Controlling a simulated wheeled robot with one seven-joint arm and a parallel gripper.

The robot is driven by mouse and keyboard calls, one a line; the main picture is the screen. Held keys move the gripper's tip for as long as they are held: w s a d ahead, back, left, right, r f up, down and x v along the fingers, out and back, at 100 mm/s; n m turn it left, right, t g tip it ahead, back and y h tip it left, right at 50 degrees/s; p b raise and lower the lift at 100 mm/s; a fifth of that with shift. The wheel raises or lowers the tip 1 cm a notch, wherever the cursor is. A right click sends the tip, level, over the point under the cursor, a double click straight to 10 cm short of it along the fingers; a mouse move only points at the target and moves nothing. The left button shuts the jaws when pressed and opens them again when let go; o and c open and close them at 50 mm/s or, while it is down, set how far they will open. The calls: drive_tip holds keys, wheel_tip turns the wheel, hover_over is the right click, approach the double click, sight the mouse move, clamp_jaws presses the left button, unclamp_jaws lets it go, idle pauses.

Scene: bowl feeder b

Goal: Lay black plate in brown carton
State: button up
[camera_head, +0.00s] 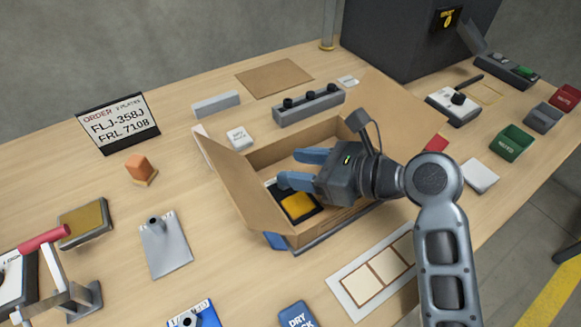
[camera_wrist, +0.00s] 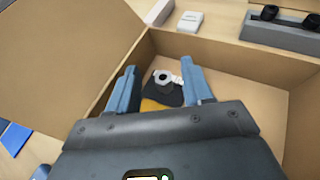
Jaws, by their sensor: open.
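The brown carton (camera_head: 238,178) stands open on the table with its flaps folded out; its flap and walls also show in the wrist view (camera_wrist: 62,45). A black plate (camera_wrist: 168,97) with a grey ring-shaped knob lies inside, in the carton's near left part, with a yellow-orange patch beside its dark area. In the head view the black plate (camera_head: 281,196) is partly hidden by a finger. My gripper (camera_head: 289,168) is open inside the carton's mouth. In the wrist view its blue fingers (camera_wrist: 158,68) stand apart on either side of the knob; I see no grip on it.
A grey rail block (camera_head: 308,106) with black knobs and a small white box (camera_head: 239,138) stand behind the carton. A pale frame with cards (camera_head: 372,279) lies in front. A grey clip plate (camera_head: 164,245) lies to the left. The carton's right interior looks empty.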

drive_tip(key=v, duration=0.9)
drive_tip(key=shift+s+d, duration=0.25)
drive_tip(key=shift+d, duration=0.1)
